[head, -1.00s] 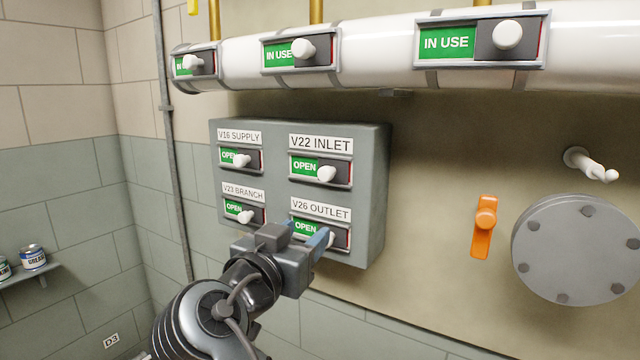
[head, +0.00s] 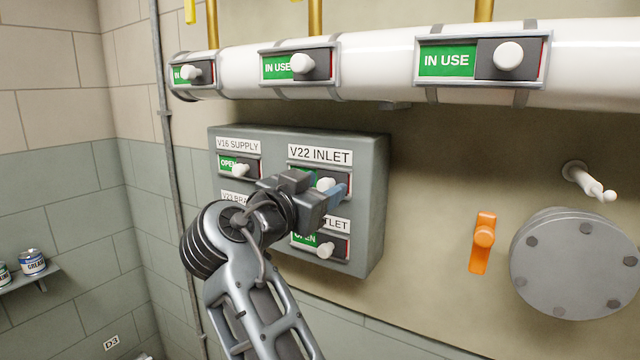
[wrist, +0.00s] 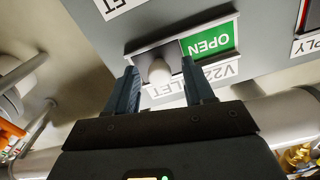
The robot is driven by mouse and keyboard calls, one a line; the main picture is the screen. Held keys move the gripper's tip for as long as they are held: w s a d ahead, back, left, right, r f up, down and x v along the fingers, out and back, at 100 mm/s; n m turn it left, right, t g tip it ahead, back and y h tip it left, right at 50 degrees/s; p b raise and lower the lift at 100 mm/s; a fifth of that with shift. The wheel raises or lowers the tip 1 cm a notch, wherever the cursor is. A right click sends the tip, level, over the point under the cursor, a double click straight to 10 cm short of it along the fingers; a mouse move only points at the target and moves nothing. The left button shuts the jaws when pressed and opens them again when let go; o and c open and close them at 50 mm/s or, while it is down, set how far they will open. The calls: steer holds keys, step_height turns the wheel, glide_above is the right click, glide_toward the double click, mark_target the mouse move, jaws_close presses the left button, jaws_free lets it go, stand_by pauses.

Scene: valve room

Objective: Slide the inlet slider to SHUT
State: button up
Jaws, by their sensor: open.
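The V22 INLET slider is on the grey valve box (head: 372,215), at its upper right. Its white knob (head: 325,185) shows just past my gripper in the head view, with a little green beside it. In the wrist view, upside down, the inlet knob (wrist: 158,72) stands beside the green OPEN field (wrist: 208,42). My gripper (wrist: 162,88) is open, one blue finger on each side of the knob. I cannot tell whether either finger touches it. In the head view my gripper (head: 318,192) covers most of the inlet slider.
The V26 OUTLET slider (head: 325,250) is just below and V16 SUPPLY (head: 240,168) to the left, both showing OPEN. The V23 BRANCH slider is hidden by my arm. A white pipe with IN USE sliders (head: 380,72) runs above. An orange handle (head: 483,240) is to the right.

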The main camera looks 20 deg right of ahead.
steer(key=shift+d, duration=0.1)
jaws_close()
stand_by(0.5)
